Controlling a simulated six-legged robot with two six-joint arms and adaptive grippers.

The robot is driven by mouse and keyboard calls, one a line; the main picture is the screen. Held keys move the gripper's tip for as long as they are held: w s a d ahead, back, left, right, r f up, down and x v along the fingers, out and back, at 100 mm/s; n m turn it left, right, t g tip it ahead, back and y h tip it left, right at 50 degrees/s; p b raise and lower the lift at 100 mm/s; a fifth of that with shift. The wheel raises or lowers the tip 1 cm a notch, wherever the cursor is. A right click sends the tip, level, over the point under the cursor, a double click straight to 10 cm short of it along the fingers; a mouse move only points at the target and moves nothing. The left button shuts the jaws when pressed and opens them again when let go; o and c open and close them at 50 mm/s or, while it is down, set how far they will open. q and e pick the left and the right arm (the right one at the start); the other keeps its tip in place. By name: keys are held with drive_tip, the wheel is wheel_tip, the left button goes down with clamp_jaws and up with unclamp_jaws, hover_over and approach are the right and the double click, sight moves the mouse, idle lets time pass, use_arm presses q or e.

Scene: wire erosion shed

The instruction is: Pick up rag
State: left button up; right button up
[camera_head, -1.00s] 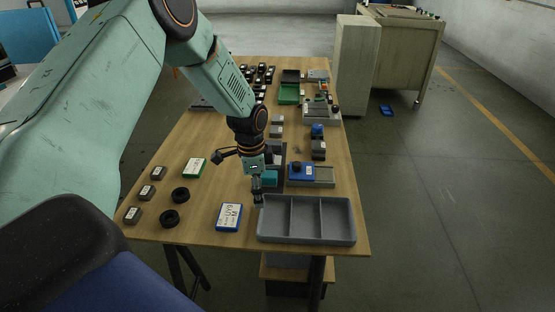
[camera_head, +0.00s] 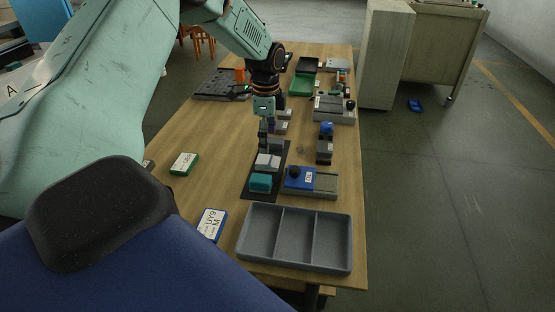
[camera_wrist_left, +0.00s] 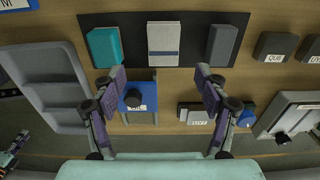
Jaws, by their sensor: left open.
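No item is plainly a rag. My left gripper (camera_head: 264,145) is above the mat, close to the pale block. In the left wrist view its fingers (camera_wrist_left: 160,74) are spread and empty, with the pale block just beyond the tips.
A grey three-part tray (camera_head: 296,208) stands at the table's near edge. A blue-topped device (camera_head: 325,182) is right of the mat. A white-and-blue box (camera_head: 211,224) and a green-edged box (camera_head: 184,163) lie left. The wooden table between them and the mat is clear.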

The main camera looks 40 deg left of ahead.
sight(268, 159)
use_arm(q)
drive_tip(key=shift+w+a, duration=0.1)
drive_tip(key=shift+w, duration=0.35)
drive_tip(key=shift+a, duration=0.2)
drive_tip(key=shift+s+a+f, duration=0.4)
drive_tip(key=shift+s, duration=0.25)
drive_tip(key=f, duration=0.2)
drive_tip(key=f+b, duration=0.1)
drive_tip(key=f, duration=0.1)
drive_tip(key=w+d+f, duration=0.1)
drive_tip(key=shift+f+b, duration=0.35)
drive_tip(key=shift+f, duration=0.05)
drive_tip(key=shift+s+a+f, duration=0.2)
drive_tip(key=shift+s+f, duration=0.1)
drive_tip(key=shift+s, duration=0.05)
drive_tip(key=shift+w+d, duration=0.25)
drive_tip(key=shift+w, duration=0.1)
drive_tip(key=shift+c, duration=0.3)
drive_tip(key=shift+f, duration=0.1)
drive_tip(key=shift+c, duration=0.8)
drive_tip(key=shift+s+a, duration=0.2)
drive_tip(key=shift+s, duration=0.05)
drive_tip(key=c, duration=0.4)
drive_tip(key=shift+w+d, duration=0.15)
drive_tip(key=c, duration=0.5)
use_arm(e)
drive_tip(key=shift+w+a+f, duration=0.15)
drive_tip(key=shift+f, duration=0.25)
drive_tip(key=shift+w+a+f, duration=0.15)
drive_tip(key=shift+f, duration=0.2)
